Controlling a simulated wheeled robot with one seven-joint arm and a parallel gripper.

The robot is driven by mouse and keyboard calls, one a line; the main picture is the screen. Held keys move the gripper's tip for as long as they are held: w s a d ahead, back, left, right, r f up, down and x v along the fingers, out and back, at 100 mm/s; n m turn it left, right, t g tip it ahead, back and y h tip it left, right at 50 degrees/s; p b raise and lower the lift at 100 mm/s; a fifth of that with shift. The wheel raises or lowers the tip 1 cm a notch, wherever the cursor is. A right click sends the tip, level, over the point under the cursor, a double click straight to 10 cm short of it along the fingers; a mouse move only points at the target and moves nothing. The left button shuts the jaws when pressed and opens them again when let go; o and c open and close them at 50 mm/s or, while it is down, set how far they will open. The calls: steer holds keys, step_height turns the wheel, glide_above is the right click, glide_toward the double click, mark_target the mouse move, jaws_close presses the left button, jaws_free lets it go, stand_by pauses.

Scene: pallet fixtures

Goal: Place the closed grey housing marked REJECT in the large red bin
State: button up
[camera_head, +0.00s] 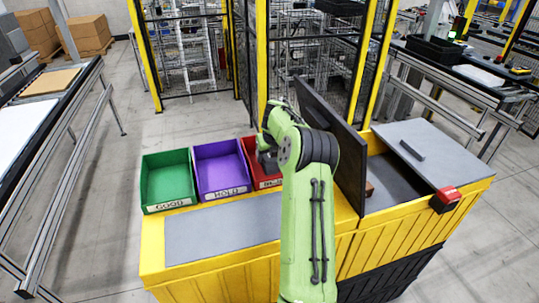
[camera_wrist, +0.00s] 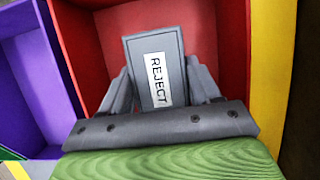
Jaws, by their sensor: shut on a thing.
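The closed grey housing (camera_wrist: 152,48) carries a white REJECT label and shows in the wrist view between my gripper's fingers. My gripper (camera_wrist: 158,88) is shut on it. The housing is over the red bin (camera_wrist: 88,50), whose walls show on both sides of it; whether it touches the bin floor I cannot tell. In the head view the red bin (camera_head: 248,168) is at the right end of the bin row, partly hidden by my green arm. My gripper (camera_head: 268,160) is mostly hidden there too, and the housing cannot be made out.
A purple HOLD bin (camera_head: 213,193) and a green GOOD bin (camera_head: 148,205) stand left of the red bin. A grey mat (camera_head: 215,235) lies clear in front. A dark upright panel (camera_head: 345,150) stands close right of my arm.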

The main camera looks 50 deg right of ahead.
steer(key=shift+s+a+r, duration=0.1)
steer(key=shift+s, duration=0.05)
steer(key=shift+f, duration=0.2)
steer(key=o, duration=1.2)
steer(key=shift+c, duration=0.2)
steer(key=v, duration=1.2)
steer(key=shift+r+b, duration=0.25)
steer(key=shift+b, duration=0.15)
